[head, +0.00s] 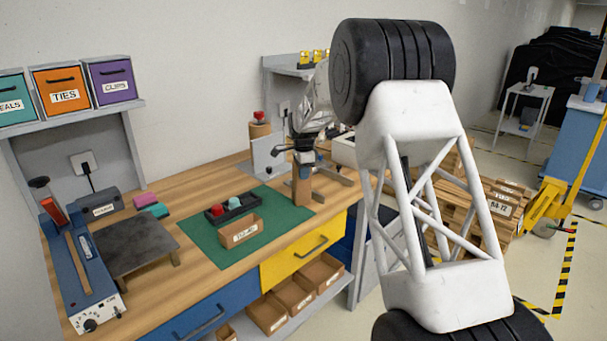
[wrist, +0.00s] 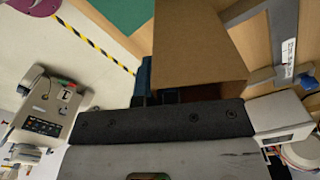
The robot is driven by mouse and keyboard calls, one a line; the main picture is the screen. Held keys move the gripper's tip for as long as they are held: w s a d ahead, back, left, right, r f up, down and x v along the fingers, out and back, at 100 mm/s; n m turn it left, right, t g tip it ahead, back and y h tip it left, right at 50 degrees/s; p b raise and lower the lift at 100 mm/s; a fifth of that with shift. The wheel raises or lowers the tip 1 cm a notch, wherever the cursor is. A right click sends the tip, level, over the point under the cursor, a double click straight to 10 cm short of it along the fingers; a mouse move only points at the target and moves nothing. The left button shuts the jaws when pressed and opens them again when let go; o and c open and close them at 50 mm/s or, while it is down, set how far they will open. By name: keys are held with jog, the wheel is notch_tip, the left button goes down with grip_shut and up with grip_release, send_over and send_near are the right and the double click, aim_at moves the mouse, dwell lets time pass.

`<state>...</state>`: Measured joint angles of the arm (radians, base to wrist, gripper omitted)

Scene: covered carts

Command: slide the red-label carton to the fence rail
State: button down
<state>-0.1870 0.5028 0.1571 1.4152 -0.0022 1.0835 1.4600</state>
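A tall plain brown carton (head: 302,188) stands upright at the right end of the green mat, close to the bench's front edge. No red label shows on its visible faces. My gripper (head: 306,152) is right at its top, pointing down. In the wrist view the brown carton (wrist: 197,42) fills the space in front of my gripper. The fingers are mostly hidden, so I cannot tell whether they grip it or only touch it. A grey metal angle (head: 334,178), which may be the fence rail, lies just right of the carton; it also shows in the wrist view (wrist: 284,38).
A black tray (head: 236,207) with red and teal items and a small labelled open box (head: 241,232) stand on the green mat (head: 207,243) left of the carton. A grey upright plate (head: 268,160) stands behind.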

jog(key=shift+d, duration=0.1)
jog(key=shift+w+d, duration=0.25)
jog(key=shift+d, duration=0.35)
jog(key=c, duration=1.3)
grip_release()
jog(key=shift+o, duration=0.2)
jog(key=shift+r, duration=3.9)
